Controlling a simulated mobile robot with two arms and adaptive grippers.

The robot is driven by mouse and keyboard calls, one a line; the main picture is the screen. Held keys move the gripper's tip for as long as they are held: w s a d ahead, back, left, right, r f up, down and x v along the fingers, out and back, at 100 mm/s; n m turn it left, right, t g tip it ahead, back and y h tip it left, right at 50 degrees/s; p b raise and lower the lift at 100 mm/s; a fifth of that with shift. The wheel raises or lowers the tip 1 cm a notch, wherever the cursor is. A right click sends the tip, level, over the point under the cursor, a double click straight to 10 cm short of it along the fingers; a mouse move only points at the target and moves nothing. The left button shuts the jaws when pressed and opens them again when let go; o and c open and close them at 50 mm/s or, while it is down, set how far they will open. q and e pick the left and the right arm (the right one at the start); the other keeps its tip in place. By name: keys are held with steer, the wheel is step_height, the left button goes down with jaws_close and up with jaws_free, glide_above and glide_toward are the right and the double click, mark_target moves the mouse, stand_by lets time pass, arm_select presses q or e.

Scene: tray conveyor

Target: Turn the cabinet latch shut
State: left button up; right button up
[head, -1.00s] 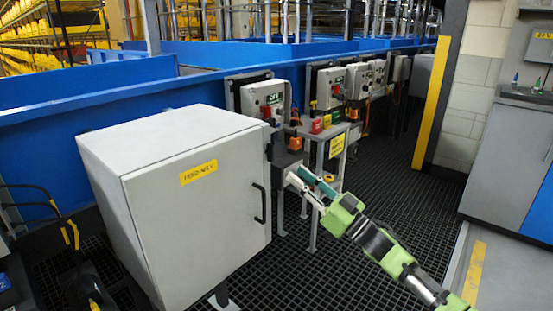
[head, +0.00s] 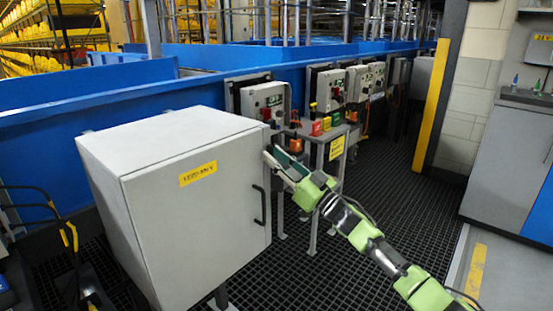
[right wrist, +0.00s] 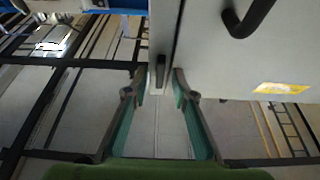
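The grey-white cabinet (head: 190,240) stands closed on the dark grating, with a black door handle (head: 259,205). The handle also shows in the right wrist view (right wrist: 247,18). A small black latch (right wrist: 160,72) sits upright near the door seam in that view. My right gripper (right wrist: 161,82) is open, its green-teal fingers on either side of the latch's line; contact cannot be told. In the head view my right gripper (head: 272,158) is at the cabinet's upper right edge, and the latch is hard to make out there. My left gripper is not in view.
A small table (head: 322,138) with colored blocks stands behind my right gripper. Control boxes (head: 266,102) line the blue conveyor (head: 150,100). A grey counter (head: 510,150) is at the right. The grating between them is mostly clear.

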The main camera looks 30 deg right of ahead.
jaws_close()
steer(key=shift+n, duration=0.3)
steer(key=n+g+y, duration=0.1)
steer(key=n, duration=0.2)
steer(key=n+g+y, duration=0.1)
steer(key=n+y, duration=0.1)
steer(key=n, duration=0.1)
steer(key=n+g+y, duration=0.1)
steer(key=n, duration=0.3)
steer(key=shift+d+r, duration=0.1)
steer(key=shift+d, duration=0.05)
steer(key=n+g+y, duration=0.1)
steer(key=n+g, duration=0.1)
steer(key=n, duration=0.2)
steer(key=shift+n+p, duration=0.35)
steer(key=shift+n, duration=0.05)
steer(key=shift+w+r+n+g, duration=0.1)
steer(key=shift+n+g, duration=0.3)
steer(key=shift+n, duration=0.6)
arm_select(q)
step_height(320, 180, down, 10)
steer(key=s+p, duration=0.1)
steer(key=p, duration=0.1)
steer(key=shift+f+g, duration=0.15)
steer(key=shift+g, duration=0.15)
arm_select(e)
steer(key=shift+n+g+h, duration=0.3)
steer(key=shift+n+g, duration=0.6)
steer(key=shift+n, duration=1.7)
